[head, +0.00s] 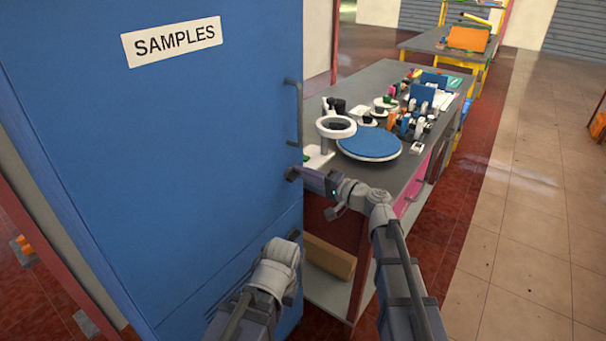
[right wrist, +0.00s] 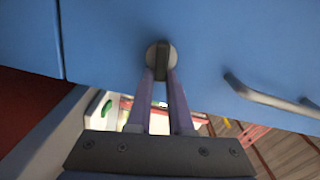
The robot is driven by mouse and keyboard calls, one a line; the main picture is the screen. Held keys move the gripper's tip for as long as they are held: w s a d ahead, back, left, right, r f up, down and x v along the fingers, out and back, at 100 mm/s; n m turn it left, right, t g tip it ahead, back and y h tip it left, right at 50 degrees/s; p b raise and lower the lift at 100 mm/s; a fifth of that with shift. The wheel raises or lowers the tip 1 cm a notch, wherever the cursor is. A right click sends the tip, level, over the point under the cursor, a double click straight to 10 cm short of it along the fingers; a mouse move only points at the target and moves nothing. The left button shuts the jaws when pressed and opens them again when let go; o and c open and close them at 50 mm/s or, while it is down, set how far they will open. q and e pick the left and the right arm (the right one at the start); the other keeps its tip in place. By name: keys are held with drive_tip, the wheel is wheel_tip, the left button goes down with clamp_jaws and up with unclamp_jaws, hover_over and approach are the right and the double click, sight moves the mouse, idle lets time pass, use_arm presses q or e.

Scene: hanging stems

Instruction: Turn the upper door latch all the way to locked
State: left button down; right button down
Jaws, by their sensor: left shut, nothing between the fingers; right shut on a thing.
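The blue door (head: 150,140) with the SAMPLES label fills the left of the head view. The upper latch (head: 291,174) sits near its right edge, below the handle. In the right wrist view the latch (right wrist: 160,60) is a round grey base with a dark bar, lined up with my fingers. My right gripper (head: 308,178) is shut on this bar; its fingers also show in the right wrist view (right wrist: 161,98). A dark lower latch (head: 294,235) shows further down. My left gripper (head: 289,297) is low by the door, shut and empty, mostly hidden behind its wrist.
The grey door handle (head: 295,110) is just above the upper latch and also shows in the right wrist view (right wrist: 265,95). A workbench (head: 385,75) with a blue round disc (head: 369,142) and small items stands right of the door. Tiled floor (head: 530,220) is open further right.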

drive_tip(key=shift+f+m, duration=0.25)
drive_tip(key=shift+m, duration=0.75)
drive_tip(key=c, duration=0.8)
unclamp_jaws()
drive_tip(key=v, duration=0.7)
drive_tip(key=shift+s+d, duration=0.25)
drive_tip(key=shift+d, duration=0.05)
